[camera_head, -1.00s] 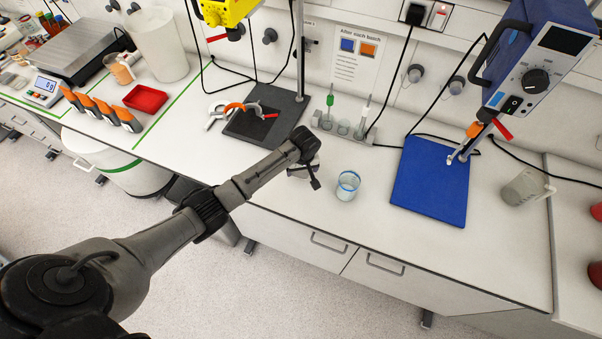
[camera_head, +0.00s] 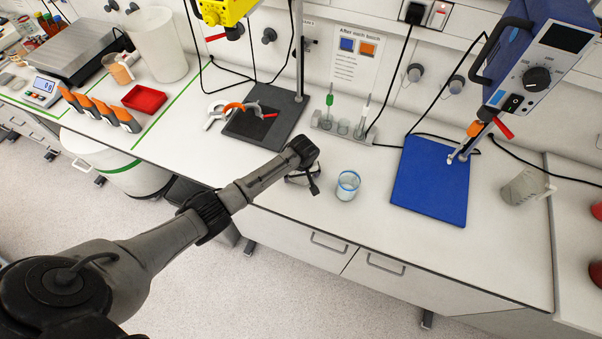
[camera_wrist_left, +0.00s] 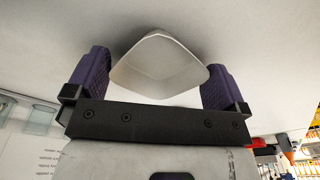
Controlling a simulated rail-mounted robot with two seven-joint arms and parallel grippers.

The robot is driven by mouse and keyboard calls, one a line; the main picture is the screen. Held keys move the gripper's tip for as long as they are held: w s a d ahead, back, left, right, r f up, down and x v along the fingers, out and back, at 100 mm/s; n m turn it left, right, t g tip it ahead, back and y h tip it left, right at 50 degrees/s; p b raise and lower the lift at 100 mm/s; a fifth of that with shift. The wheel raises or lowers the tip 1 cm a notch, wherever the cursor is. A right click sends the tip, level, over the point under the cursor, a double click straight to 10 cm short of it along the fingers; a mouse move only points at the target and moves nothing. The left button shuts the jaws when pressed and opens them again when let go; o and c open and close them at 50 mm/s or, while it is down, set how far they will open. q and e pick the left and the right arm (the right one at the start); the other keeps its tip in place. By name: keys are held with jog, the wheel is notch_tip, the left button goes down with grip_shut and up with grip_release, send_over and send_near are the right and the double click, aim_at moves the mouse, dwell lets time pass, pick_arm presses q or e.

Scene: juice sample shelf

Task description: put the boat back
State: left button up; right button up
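The boat, a pale diamond-shaped weighing dish with rounded corners, shows in the left wrist view (camera_wrist_left: 160,65). My left gripper (camera_wrist_left: 158,82) has its two purple-padded fingers wide apart, one at each side of the boat. The boat spans nearly the whole gap and its side corners meet or almost meet the pads. Whether the pads press on it is unclear. In the head view my left gripper (camera_head: 303,178) is over the front of the white bench, left of a glass beaker (camera_head: 347,186), and my wrist hides most of it. My right gripper is not in view.
A blue mat (camera_head: 430,185) lies right of the beaker, under a blue instrument. A dark stand base (camera_head: 265,122) with an orange-handled item is behind my wrist. A red tray (camera_head: 145,98) and a balance (camera_head: 44,88) are at left. Bench around the beaker is clear.

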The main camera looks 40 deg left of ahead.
aim_at(302, 178)
pick_arm(q)
notch_tip(302, 178, up, 12)
jog(key=d+p, duration=0.1)
jog(key=s+d+f+m+t, duration=0.1)
jog(key=s+d+f+m, duration=0.2)
jog(key=s+d, duration=0.35)
jog(key=s+d+f+m, duration=0.3)
jog(key=s+m, duration=0.1)
jog(key=s, duration=0.6)
jog(key=s+d+r+m+t, duration=0.1)
jog(key=s+r+m, duration=0.1)
jog(key=s, duration=0.6)
jog(key=s+d+r+m+t+h, duration=0.1)
jog(key=s+r+m, duration=0.2)
jog(key=s, duration=0.6)
jog(key=shift+s+d+r, duration=0.15)
jog(key=shift+s+r, duration=0.05)
jog(key=shift+s, duration=0.05)
